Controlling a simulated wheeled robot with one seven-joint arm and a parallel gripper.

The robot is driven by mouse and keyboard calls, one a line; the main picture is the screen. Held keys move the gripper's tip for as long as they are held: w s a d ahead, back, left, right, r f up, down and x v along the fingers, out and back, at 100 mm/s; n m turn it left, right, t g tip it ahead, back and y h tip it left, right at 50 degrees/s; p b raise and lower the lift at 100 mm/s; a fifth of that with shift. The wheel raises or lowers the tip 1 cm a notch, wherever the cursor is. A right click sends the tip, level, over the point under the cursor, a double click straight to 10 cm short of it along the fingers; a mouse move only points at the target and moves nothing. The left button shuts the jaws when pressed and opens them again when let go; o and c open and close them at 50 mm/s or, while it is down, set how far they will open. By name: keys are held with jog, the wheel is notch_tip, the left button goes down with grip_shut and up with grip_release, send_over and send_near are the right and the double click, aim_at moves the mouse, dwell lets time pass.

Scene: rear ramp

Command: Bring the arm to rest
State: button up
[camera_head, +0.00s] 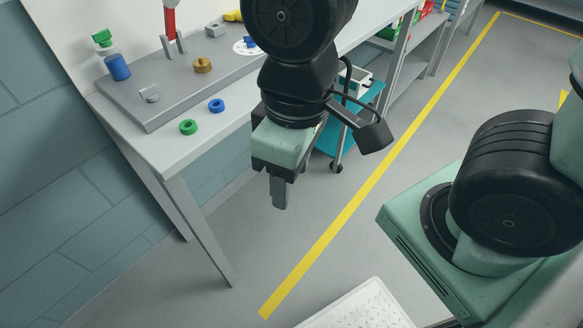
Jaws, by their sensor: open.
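My gripper (280,191) hangs from my arm in the middle of the head view, fingers pointing down, in the air in front of the workbench. It is open. The fingers overlap from this angle, so the gap between them is hard to see. Nothing shows between or under the fingers. A small camera-like block sits to the right of the wrist.
The white workbench (158,150) at the left carries a grey board (140,111) with several parts. A teal cart (343,138) stands behind my gripper. A yellow line (361,193) crosses open floor.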

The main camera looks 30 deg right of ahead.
dwell(0.3)
notch_tip(320, 180, up, 5)
jog(key=p, duration=0.5)
jog(key=shift+r, duration=0.1)
